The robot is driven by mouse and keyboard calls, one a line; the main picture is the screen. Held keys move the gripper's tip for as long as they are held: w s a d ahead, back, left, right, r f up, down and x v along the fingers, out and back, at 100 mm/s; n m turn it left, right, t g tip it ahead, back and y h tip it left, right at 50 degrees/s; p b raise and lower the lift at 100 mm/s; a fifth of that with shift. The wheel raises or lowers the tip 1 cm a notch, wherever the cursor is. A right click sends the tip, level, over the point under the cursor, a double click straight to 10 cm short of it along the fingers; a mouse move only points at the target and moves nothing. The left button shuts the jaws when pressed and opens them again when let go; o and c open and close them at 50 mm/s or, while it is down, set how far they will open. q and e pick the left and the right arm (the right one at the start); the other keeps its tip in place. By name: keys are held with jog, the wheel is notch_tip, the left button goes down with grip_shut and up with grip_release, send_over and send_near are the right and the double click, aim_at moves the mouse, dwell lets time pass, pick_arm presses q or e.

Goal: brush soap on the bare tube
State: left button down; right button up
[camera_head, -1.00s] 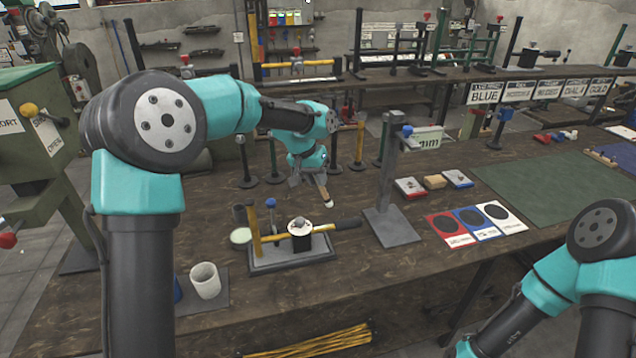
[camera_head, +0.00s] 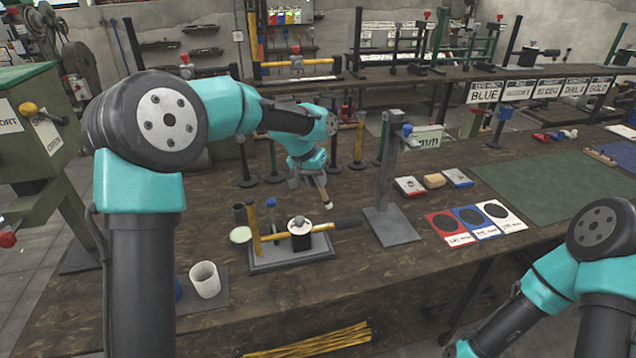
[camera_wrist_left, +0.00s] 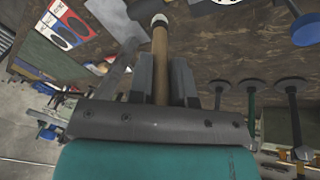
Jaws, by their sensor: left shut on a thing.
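My left gripper (camera_head: 312,180) is shut on a brush with a wooden handle (camera_head: 322,192) and a pale tip. It holds the brush above the bench, behind the clamp fixture. In the left wrist view the brush handle (camera_wrist_left: 160,62) stands between the two dark fingers, with its white end pointing away. A yellow tube (camera_head: 273,239) with a dark right end lies across the fixture (camera_head: 285,258). I cannot tell for sure whether this is the bare tube. A shallow dish with a pale green top (camera_head: 240,236), possibly soap, stands left of the fixture. My right gripper is out of frame.
A white cup (camera_head: 205,280) stands at the front left. A grey post stand (camera_head: 392,228) rises right of the brush. Upright tubes on round bases stand behind the gripper. Red, blue and white cards (camera_head: 449,230) lie to the right beside a green mat (camera_head: 560,188).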

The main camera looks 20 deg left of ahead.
pick_arm(q)
jog(key=shift+r, duration=0.5)
jog(key=shift+f, duration=0.15)
